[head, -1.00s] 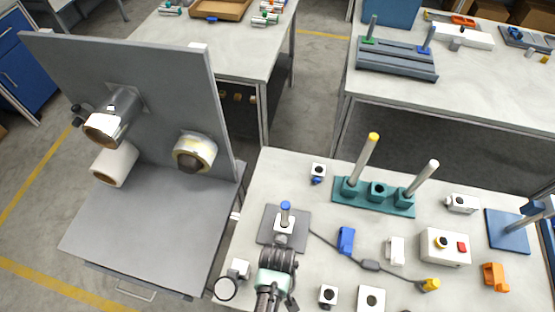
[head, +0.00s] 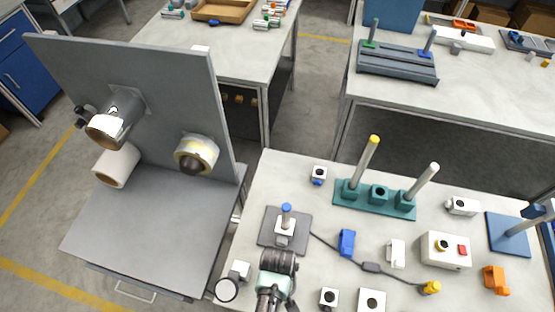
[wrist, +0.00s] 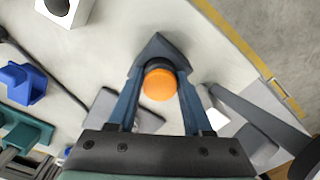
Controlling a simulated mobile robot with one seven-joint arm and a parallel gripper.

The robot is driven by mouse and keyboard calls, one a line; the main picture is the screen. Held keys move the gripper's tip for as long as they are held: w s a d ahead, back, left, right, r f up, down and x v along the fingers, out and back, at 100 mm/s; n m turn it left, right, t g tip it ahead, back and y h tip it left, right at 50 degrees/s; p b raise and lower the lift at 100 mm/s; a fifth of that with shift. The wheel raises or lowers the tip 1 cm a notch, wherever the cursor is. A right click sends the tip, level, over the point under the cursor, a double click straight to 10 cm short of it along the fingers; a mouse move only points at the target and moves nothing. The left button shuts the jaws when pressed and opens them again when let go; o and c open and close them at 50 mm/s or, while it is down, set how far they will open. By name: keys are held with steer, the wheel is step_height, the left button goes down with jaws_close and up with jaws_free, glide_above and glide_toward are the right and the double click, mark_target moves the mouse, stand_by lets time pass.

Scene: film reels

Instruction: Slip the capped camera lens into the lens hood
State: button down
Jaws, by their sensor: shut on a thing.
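My gripper (wrist: 160,62) is shut on a short dark cylinder with an orange round end (wrist: 160,86), which I take for the capped camera lens. The orange end faces the wrist camera; the far end is hidden between the fingers. In the head view my dark wrist (head: 278,262) hides the fingertips and the held piece, just in front of a grey plate (head: 269,229) carrying a white block and blue-topped post. I cannot tell for sure which thing is the lens hood; a silver open tube (head: 103,128) and a pale ring-ended tube (head: 197,154) stick out of the upright grey panel.
A white roll (head: 116,165) sits below the silver tube. A teal stand (head: 374,199) with two tall posts is on the table right of my arm. A blue block (head: 347,242), a cable and a white button box (head: 446,250) lie further right.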

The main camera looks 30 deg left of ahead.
steer(key=shift+s+d+f+b, duration=0.1)
steer(key=shift+s+f+b, duration=0.4)
steer(key=shift+f, duration=0.4)
steer(key=shift+w+r+p, duration=0.5)
steer(key=shift+r+p, duration=0.4)
steer(key=shift+p, duration=0.3)
